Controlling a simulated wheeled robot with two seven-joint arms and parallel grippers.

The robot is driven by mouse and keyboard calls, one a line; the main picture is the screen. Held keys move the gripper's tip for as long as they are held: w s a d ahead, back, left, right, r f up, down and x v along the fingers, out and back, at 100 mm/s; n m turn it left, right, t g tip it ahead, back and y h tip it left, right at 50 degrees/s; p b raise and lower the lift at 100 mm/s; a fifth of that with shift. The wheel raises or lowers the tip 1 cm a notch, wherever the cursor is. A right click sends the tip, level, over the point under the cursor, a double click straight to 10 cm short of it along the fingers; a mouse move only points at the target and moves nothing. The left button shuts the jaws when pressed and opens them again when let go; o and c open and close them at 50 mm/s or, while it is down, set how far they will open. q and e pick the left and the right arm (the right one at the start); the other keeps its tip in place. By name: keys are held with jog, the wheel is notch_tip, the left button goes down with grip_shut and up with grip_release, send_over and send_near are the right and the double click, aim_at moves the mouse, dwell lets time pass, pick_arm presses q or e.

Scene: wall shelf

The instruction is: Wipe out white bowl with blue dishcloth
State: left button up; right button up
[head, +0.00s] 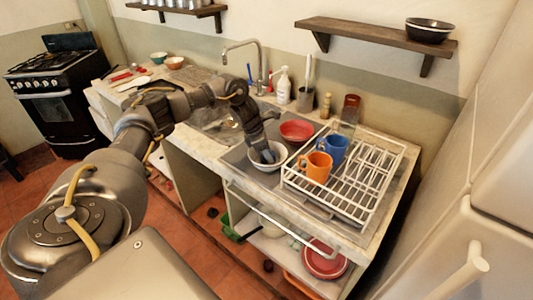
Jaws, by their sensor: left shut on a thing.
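The white bowl (259,165) sits in the sink area at the middle of the head view, left of the dish rack. My left gripper (265,149) reaches down into the bowl from above. It is shut on a small grey-blue cloth (268,156), which appears to be the blue dishcloth, inside the bowl. Most of the cloth and part of the bowl's inside are hidden by the gripper. Whether the cloth touches the bowl's bottom cannot be told. My right gripper is not in view.
A red bowl (296,130) stands just behind the white bowl. A white dish rack (366,178) with an orange mug (316,168) and a blue mug (333,148) stands close on the right. The tap (242,43), a soap bottle (284,86) and a brush holder (305,100) are behind.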

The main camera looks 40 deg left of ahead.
pick_arm(q)
jog(key=shift+a, duration=0.1)
jog(key=shift+s+a, duration=0.15)
jog(key=shift+a, duration=0.05)
jog(key=shift+s, duration=0.5)
jog(key=shift+d+p, duration=0.4)
jog(key=shift+d, duration=0.15)
jog(key=shift+w+d, duration=0.1)
jog(key=shift+w, duration=0.15)
jog(key=shift+w, duration=0.3)
jog(key=shift+a+b, duration=0.35)
jog(key=shift+a, duration=0.2)
jog(key=shift+s+a, duration=0.15)
jog(key=shift+s, duration=0.15)
dwell(0.4)
jog(key=shift+s+d, duration=0.2)
jog(key=shift+s, duration=0.1)
